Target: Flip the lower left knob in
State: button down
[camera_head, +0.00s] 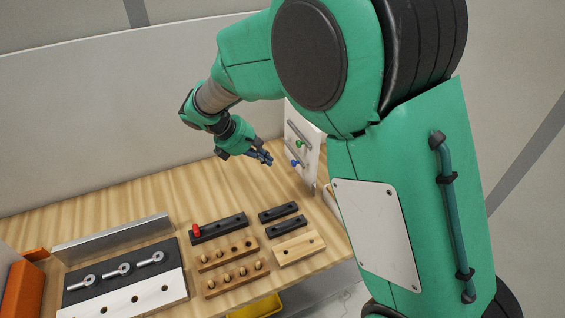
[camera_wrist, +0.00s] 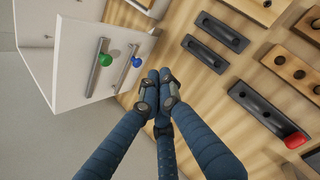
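A white upright panel (camera_head: 306,138) stands at the back right of the table, with two dark slanted slot bars. A green knob (camera_head: 299,143) sits on the upper part and a blue knob (camera_head: 294,163) lower and a little left. In the wrist view the green knob (camera_wrist: 105,60) and the blue knob (camera_wrist: 137,62) stick out from the panel (camera_wrist: 75,55). My gripper (camera_head: 268,158) is left of the panel, apart from it. In the wrist view my gripper's (camera_wrist: 159,78) blue fingers come together at the tips, empty, close beside the blue knob.
On the wooden table (camera_head: 150,195) are black blocks (camera_head: 279,212), wooden blocks with pegs (camera_head: 236,278), a red knob (camera_head: 196,230), and a black-and-white fixture (camera_head: 125,282) with metal eye bolts. An orange object (camera_head: 22,290) is at the far left. The table behind the blocks is clear.

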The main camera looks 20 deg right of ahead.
jog(key=w+a+f+n+h+p, duration=0.1)
jog(key=w+f+n+h, duration=0.1)
jog(key=w+f+n, duration=0.2)
notch_tip(320, 180, down, 3)
jog(key=w, duration=0.3)
jog(key=shift+r, duration=0.15)
jog(key=shift+s, duration=0.1)
jog(key=b, duration=0.2)
send_near(293, 165)
jog(key=a+f+x, duration=0.1)
jog(key=x, duration=0.5)
jog(key=shift+d+f, duration=0.2)
jog(key=shift+f, duration=0.1)
jog(key=shift+d+p, duration=0.75)
jog(key=shift+d, duration=0.4)
jog(key=shift+a, duration=0.1)
